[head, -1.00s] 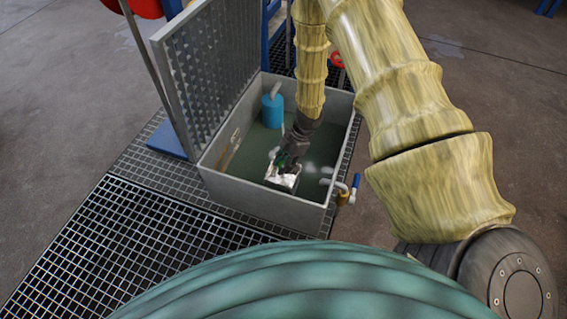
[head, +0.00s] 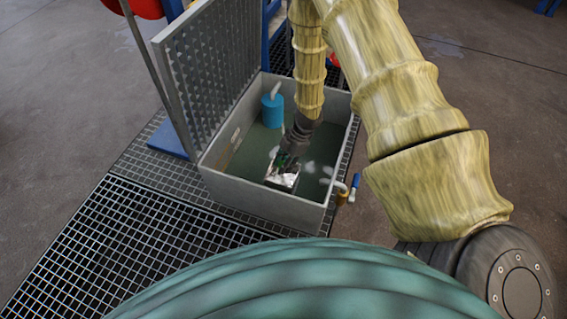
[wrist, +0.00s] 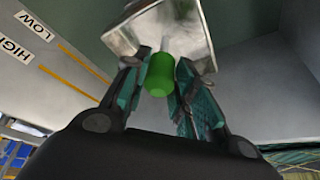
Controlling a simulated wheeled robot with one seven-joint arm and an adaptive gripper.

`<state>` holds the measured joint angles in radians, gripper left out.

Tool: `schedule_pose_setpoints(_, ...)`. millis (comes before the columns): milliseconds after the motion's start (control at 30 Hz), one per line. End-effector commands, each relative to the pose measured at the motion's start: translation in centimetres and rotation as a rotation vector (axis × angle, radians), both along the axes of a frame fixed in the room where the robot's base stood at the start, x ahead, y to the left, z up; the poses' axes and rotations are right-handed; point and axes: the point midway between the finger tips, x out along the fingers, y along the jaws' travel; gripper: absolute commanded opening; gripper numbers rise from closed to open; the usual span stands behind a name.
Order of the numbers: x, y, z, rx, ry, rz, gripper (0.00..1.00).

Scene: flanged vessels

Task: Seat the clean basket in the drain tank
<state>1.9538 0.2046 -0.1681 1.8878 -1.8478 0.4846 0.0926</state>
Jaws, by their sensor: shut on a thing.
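The drain tank (head: 272,206) is a grey open box with dark green liquid or floor inside. The basket (head: 283,181) is a small shiny metal piece inside the tank's walls, near the front right. In the wrist view the basket (wrist: 147,22) is a bright metal body with a green knob (wrist: 159,74) on a pale stem. My gripper (wrist: 160,82) has its fingers on either side of the green knob and is shut on it. In the head view my gripper (head: 287,160) reaches down into the tank above the basket. The basket's underside is hidden.
A raised grey perforated lid (head: 212,70) stands at the tank's left. A blue cylinder (head: 272,110) is in the tank's back corner. A valve (head: 348,190) sticks out at the right front. HIGH and LOW labels (wrist: 25,38) mark the inner wall. Metal grating (head: 120,235) lies in front.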

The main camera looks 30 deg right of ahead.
Motion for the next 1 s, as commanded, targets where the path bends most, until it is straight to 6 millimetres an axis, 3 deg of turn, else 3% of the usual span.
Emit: schedule_pose_setpoints(1000,0.0,0.0,-0.78,0.0,0.0,-0.001,0.0)
